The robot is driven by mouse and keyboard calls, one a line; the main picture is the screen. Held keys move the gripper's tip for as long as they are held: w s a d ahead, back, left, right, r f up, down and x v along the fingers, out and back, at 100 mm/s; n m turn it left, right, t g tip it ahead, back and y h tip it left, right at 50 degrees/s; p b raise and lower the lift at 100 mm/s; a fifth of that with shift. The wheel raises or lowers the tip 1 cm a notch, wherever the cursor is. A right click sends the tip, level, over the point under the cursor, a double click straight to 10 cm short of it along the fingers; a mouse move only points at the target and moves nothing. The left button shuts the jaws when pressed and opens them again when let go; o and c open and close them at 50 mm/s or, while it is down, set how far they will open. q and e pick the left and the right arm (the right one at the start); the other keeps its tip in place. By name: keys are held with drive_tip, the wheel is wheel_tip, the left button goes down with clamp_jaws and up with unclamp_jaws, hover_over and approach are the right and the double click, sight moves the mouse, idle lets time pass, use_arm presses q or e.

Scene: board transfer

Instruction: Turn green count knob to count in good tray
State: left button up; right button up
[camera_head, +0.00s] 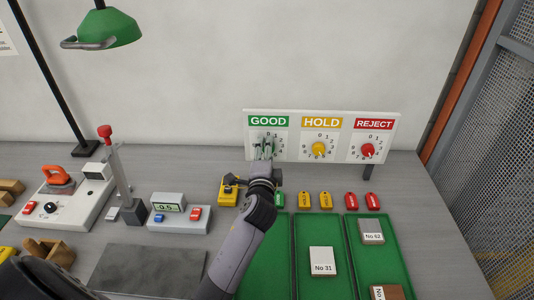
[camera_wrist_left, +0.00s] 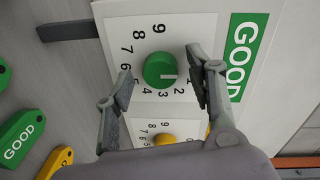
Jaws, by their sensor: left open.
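The green knob (camera_wrist_left: 160,70) is on the GOOD dial of the white count board (camera_head: 284,154). Its white pointer faces right in the left wrist view, towards a finger that hides the numbers there. My left gripper (camera_wrist_left: 163,88) is open, with one finger on each side of the knob and visible gaps between. In the head view my left gripper (camera_head: 265,150) covers most of the GOOD dial. The good tray (camera_head: 277,270) is the left green tray, partly hidden by my left arm; I see no board in its visible part. My right gripper is not in view.
The yellow HOLD knob (camera_head: 318,149) and red REJECT knob (camera_head: 367,150) are to the right. The hold tray (camera_head: 308,230) holds a No 31 board; the reject tray (camera_head: 372,262) holds two boards. Coloured tags, a meter (camera_head: 180,219) and a lever press (camera_head: 119,170) stand nearby.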

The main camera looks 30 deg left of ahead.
use_arm(q)
drive_tip(key=v, duration=1.2)
